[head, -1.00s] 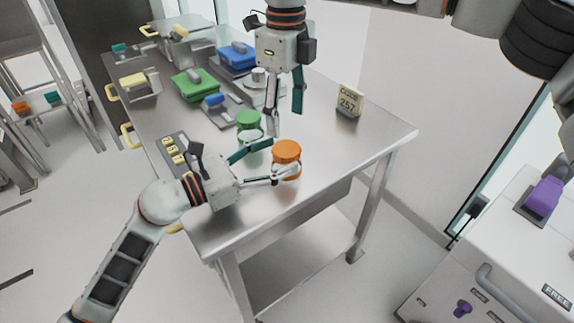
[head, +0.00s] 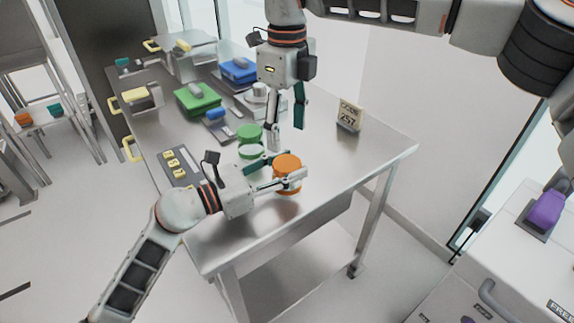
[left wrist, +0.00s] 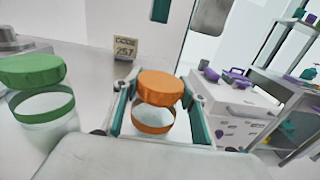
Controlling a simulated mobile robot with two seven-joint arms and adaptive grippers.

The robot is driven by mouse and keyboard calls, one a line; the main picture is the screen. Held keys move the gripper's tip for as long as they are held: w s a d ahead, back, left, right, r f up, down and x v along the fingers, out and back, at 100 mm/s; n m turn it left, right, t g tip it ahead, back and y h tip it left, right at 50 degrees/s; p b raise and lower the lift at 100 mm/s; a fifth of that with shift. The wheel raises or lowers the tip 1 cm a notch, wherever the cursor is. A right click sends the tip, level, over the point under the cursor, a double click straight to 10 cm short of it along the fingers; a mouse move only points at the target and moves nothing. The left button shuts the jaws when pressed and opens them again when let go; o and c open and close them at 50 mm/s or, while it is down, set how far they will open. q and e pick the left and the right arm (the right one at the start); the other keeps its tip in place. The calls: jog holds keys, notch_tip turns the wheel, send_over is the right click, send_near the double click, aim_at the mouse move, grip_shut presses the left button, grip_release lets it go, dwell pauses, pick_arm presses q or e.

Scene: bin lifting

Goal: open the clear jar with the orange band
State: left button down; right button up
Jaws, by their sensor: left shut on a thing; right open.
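The clear jar with the orange band (left wrist: 153,119) stands upright on the metal table (head: 318,205), with its orange lid (head: 287,163) on top. The lid also shows in the left wrist view (left wrist: 160,87). My left gripper (head: 278,182) is shut on this jar, one finger on either side of its body below the lid. My right gripper (head: 285,135) points down, open and empty, above the table behind the jar and apart from the lid.
A clear jar with a green lid (head: 249,133) stands close behind and left of the orange one. A code sign (head: 349,116) stands at the right. Green (head: 197,98) and blue (head: 238,70) containers sit farther back. The table's front right is clear.

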aim_at(287, 163)
jog(key=m, duration=0.3)
jog(key=shift+f+m, duration=0.1)
jog(key=shift+m, duration=0.3)
jog(key=m, duration=0.5)
jog(key=shift+s+a, duration=0.1)
jog(key=m, duration=0.8)
jog(key=shift+m, duration=0.4)
jog(key=m, duration=1.2)
jog(key=shift+m, duration=0.4)
jog(key=m, duration=0.5)
jog(key=shift+f, duration=3.95)
